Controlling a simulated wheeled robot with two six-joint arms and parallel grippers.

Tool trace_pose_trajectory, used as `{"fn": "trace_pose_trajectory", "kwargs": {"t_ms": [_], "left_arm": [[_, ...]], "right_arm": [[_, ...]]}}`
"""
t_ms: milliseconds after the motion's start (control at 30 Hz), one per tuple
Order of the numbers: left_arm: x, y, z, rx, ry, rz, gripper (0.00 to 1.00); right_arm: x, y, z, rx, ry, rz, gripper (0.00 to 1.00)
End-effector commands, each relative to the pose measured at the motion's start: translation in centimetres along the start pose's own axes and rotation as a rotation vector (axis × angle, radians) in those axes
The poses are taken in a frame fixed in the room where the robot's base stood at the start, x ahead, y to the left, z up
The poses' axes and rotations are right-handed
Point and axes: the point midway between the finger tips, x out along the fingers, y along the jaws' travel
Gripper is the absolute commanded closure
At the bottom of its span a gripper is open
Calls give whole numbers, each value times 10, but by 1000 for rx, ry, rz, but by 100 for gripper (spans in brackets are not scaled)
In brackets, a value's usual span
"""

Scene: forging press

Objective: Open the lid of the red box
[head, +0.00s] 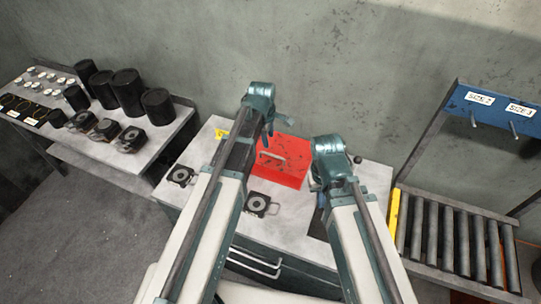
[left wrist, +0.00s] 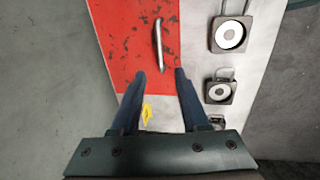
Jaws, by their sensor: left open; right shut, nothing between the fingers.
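The red box (head: 287,172) stands on the grey workbench, its scuffed red lid (left wrist: 125,40) down. A metal bar handle (left wrist: 158,45) sits on the lid and also shows in the head view. My left gripper (left wrist: 160,76) is open and empty. In the left wrist view its two fingers point at the lid, with the handle just beyond and between the tips, apart from them. In the head view my left gripper (head: 270,127) is above the box's far left part. My right gripper (head: 319,190) is low at the box's right side, largely hidden by its own wrist; it is shut and empty.
Dark square blocks with round centres (head: 180,175) lie on the workbench (head: 205,150) left and in front of the box. A yellow tag (head: 221,134) is at its back left. A side table with black cylinders (head: 127,92) stands left, a roller rack (head: 450,235) right.

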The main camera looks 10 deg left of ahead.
Motion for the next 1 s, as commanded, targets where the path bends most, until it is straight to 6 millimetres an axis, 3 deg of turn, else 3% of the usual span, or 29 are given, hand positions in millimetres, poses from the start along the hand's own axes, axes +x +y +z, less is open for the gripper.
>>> {"fn": "trace_pose_trajectory", "kwargs": {"t_ms": [33, 600, 1000], "left_arm": [[15, -1, 0, 0, 0, 0, 55], [94, -1, 0, 0, 0, 0, 55], [103, 0, 0, 0, 0, 0, 55]], "right_arm": [[15, -1, -1, -1, 0, 0, 100], [91, -8, -5, -14, 1, 3, 100], [101, -9, -6, -13, 1, 3, 100]]}}
